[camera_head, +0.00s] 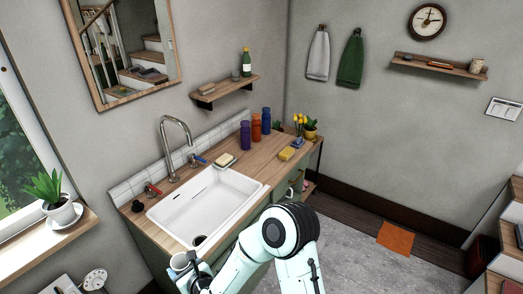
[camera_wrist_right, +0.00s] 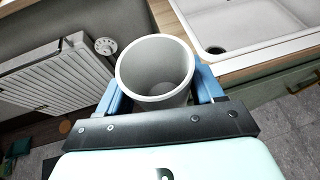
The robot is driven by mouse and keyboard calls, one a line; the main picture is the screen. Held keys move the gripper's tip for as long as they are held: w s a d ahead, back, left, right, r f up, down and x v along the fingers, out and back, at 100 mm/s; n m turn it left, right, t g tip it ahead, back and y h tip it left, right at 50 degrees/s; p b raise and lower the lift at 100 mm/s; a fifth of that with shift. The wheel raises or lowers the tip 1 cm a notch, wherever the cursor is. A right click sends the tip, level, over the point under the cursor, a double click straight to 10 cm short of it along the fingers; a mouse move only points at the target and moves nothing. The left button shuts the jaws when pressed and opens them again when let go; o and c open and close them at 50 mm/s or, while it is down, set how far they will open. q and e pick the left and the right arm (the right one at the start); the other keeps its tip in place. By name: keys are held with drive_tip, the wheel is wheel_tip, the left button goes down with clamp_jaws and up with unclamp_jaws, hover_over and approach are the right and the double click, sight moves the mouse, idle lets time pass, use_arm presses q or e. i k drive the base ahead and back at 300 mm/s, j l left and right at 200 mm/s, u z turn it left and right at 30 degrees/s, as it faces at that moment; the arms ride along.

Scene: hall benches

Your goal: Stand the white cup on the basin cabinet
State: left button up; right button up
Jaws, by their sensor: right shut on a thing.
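The white cup (camera_head: 179,262) is in my right gripper (camera_head: 187,274), near the front left corner of the basin cabinet (camera_head: 262,172). In the right wrist view the cup (camera_wrist_right: 152,72) stands between the two blue fingers of the right gripper (camera_wrist_right: 158,92), its open rim facing up toward the camera. It looks empty and roughly upright. The cabinet's wooden top (camera_wrist_right: 250,70) lies just beyond the cup there. I cannot tell whether the cup's base touches anything. My left gripper is not in view.
The white basin (camera_head: 212,205) fills most of the cabinet top, with a tap (camera_head: 178,140) behind it. Several bottles (camera_head: 256,127), a yellow sponge (camera_head: 287,153) and a flowerpot (camera_head: 310,131) stand to the right. A radiator (camera_wrist_right: 60,75) is left of the cup.

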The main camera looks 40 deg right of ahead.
sight(259, 168)
drive_tip(key=k+l+u, duration=0.1)
drive_tip(key=l, duration=0.35)
drive_tip(key=k+l+u, duration=0.1)
drive_tip(key=l, duration=0.3)
drive_tip(key=l+u, duration=0.2)
drive_tip(key=l, duration=0.7)
drive_tip(key=l+u, duration=0.2)
drive_tip(key=l, duration=0.75)
drive_tip(key=l+u, duration=0.1)
drive_tip(key=l, duration=0.3)
drive_tip(key=i+l+u, duration=0.15)
drive_tip(key=l, duration=0.3)
drive_tip(key=i+l+u, duration=0.1)
drive_tip(key=i+l, duration=0.1)
drive_tip(key=i, duration=0.1)
